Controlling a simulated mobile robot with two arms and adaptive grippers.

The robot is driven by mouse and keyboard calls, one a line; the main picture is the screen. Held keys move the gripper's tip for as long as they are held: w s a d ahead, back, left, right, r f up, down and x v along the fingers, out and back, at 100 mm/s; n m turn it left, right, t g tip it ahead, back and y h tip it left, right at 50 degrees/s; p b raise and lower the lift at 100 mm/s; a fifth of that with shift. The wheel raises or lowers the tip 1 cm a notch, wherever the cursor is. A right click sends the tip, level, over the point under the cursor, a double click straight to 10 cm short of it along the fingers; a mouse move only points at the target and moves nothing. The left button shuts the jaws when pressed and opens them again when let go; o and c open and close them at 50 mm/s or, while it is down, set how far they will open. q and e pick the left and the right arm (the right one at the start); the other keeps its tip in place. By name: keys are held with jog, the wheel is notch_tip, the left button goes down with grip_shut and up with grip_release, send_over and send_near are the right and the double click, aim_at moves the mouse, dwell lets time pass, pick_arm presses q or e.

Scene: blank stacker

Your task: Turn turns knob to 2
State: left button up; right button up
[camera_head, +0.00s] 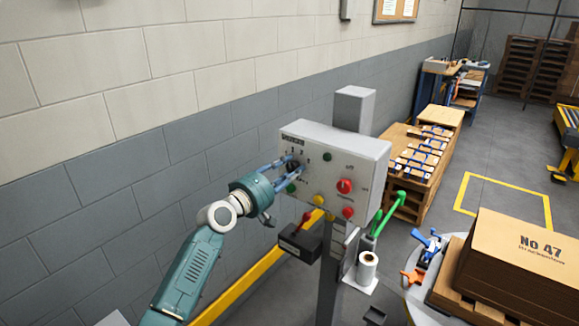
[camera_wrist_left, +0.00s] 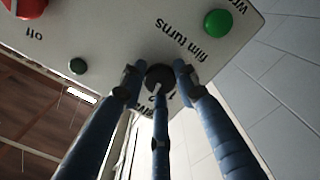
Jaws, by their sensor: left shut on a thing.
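The grey control box (camera_head: 335,146) stands on a post, its panel facing me. The film turns knob (camera_wrist_left: 160,75) is round and black with a pale pointer mark. In the head view the knob (camera_head: 294,166) is at the panel's upper left, partly hidden by my fingers. My left gripper (camera_head: 287,164) reaches in from the left and is shut on the knob. In the left wrist view its blue fingers surround the knob. Digits around the knob are partly covered, so I cannot tell which number the pointer meets. My right gripper is not in view.
A green button (camera_wrist_left: 218,23) sits close to the knob. A yellow rail (camera_head: 240,290) runs along the wall. A brown carton (camera_head: 520,265) stands at the right.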

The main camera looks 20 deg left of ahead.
pick_arm(q)
jog(key=shift+a+r+n+p, duration=0.1)
jog(key=shift+r+n+p, duration=0.15)
jog(key=shift+n, duration=0.65)
jog(key=shift+f, duration=0.1)
jog(key=o, duration=1)
jog(key=shift+o, duration=0.8)
jog(key=shift+f, duration=0.1)
jog(key=v, duration=1.2)
